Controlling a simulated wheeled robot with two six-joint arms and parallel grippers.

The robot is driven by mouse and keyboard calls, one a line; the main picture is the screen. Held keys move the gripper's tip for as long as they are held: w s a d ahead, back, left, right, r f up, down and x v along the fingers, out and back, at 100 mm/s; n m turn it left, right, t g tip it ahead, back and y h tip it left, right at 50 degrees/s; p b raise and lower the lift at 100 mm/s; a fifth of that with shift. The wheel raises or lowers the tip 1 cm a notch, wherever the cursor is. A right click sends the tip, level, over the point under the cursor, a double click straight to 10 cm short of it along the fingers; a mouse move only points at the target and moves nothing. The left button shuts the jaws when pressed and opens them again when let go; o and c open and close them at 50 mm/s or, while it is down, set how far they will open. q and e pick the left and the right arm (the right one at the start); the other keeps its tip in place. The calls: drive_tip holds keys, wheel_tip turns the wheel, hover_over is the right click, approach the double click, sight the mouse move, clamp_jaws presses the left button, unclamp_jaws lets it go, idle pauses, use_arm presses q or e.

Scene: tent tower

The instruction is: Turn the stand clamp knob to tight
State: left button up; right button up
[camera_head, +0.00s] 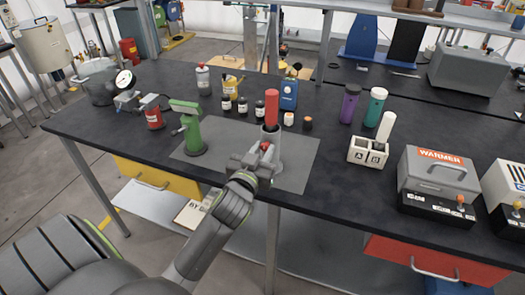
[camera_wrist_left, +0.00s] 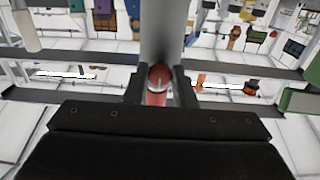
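A red cylinder (camera_head: 271,107) stands at the top of this stand. My left gripper (camera_head: 262,158) is right at the knob, reaching in from the front. In the left wrist view the knob (camera_wrist_left: 160,76) lies between the two dark fingers (camera_wrist_left: 160,90), with the grey column behind it. The fingers are close on both sides; I cannot tell whether they touch it. The knob's setting cannot be read. My right gripper is not in view.
A green stand (camera_head: 190,130) is left of the grey stand on the grey mat (camera_head: 237,160). Several small dark bottles (camera_head: 242,106) and a blue box (camera_head: 289,93) are behind. A white block marked A and B (camera_head: 367,152) and a warmer (camera_head: 438,180) are to the right.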

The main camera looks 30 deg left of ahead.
use_arm(q)
clamp_jaws()
